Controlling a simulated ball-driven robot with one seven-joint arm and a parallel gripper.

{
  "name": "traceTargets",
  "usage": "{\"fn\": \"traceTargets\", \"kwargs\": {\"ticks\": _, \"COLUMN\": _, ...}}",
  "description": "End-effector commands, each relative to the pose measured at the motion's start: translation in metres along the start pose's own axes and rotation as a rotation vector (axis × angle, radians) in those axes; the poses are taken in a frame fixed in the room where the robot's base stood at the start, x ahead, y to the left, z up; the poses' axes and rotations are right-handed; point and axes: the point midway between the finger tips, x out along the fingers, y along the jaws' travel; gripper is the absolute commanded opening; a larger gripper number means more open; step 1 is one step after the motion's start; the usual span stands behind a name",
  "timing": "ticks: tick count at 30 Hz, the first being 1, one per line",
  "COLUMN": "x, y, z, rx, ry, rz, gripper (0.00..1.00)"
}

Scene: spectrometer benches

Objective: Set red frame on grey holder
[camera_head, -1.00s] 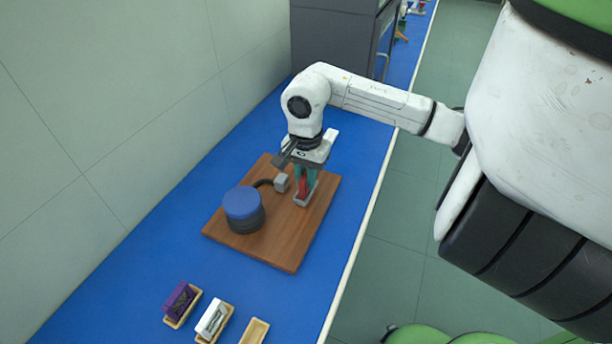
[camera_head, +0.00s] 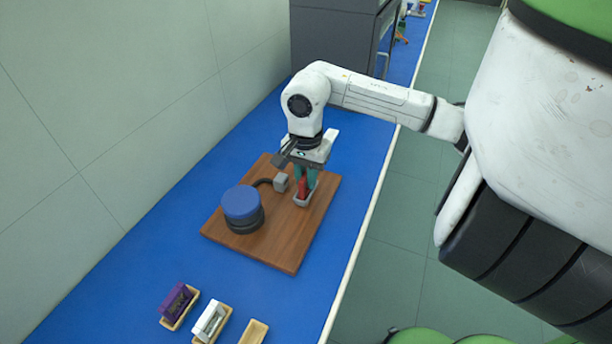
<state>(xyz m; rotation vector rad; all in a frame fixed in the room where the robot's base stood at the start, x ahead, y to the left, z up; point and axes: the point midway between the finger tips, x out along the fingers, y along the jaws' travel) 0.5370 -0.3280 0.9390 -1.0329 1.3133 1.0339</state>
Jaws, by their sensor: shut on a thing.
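The red frame (camera_head: 303,188) is between the teal fingers of my gripper (camera_head: 305,177), which points down over the wooden board. The gripper is shut on the frame. The grey holder (camera_head: 302,200) is a small light-grey tray on the right part of the board. The frame stands upright at the holder, its lower end at or inside the rim. I cannot tell whether it rests on the holder's floor. The fingers hide part of the frame.
A blue-topped dark cylinder (camera_head: 242,206) and a small grey block (camera_head: 281,183) on a dark curved cable share the wooden board (camera_head: 275,245). A purple frame (camera_head: 176,301) and a white frame (camera_head: 210,319) sit in tan trays in front; another tan tray (camera_head: 254,332) looks empty.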

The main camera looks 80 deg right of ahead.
Motion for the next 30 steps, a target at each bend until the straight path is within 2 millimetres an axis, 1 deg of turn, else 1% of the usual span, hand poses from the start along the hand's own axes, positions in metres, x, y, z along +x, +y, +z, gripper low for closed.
{"fn": "traceTargets", "kwargs": {"ticks": 16, "x": 0.0091, "y": -0.0001, "z": 0.0, "rx": -0.001, "ry": 0.001, "rz": 0.0, "gripper": 0.0}}
{"fn": "traceTargets", "kwargs": {"ticks": 17, "x": 0.0088, "y": -0.0001, "z": 0.0, "rx": -0.001, "ry": 0.0, "rz": 0.0, "gripper": 0.2}}
{"fn": "traceTargets", "kwargs": {"ticks": 20, "x": 0.0081, "y": -0.0002, "z": 0.0001, "rx": -0.001, "ry": 0.0, "rz": 0.0, "gripper": 0.29}}
{"fn": "traceTargets", "kwargs": {"ticks": 26, "x": 0.0082, "y": -0.0001, "z": 0.0001, "rx": 0.0, "ry": 0.0, "rz": 0.0, "gripper": 0.29}}
{"fn": "traceTargets", "kwargs": {"ticks": 30, "x": 0.003, "y": -0.0002, "z": -0.0003, "rx": -0.001, "ry": 0.001, "rz": 0.0, "gripper": 0.29}}
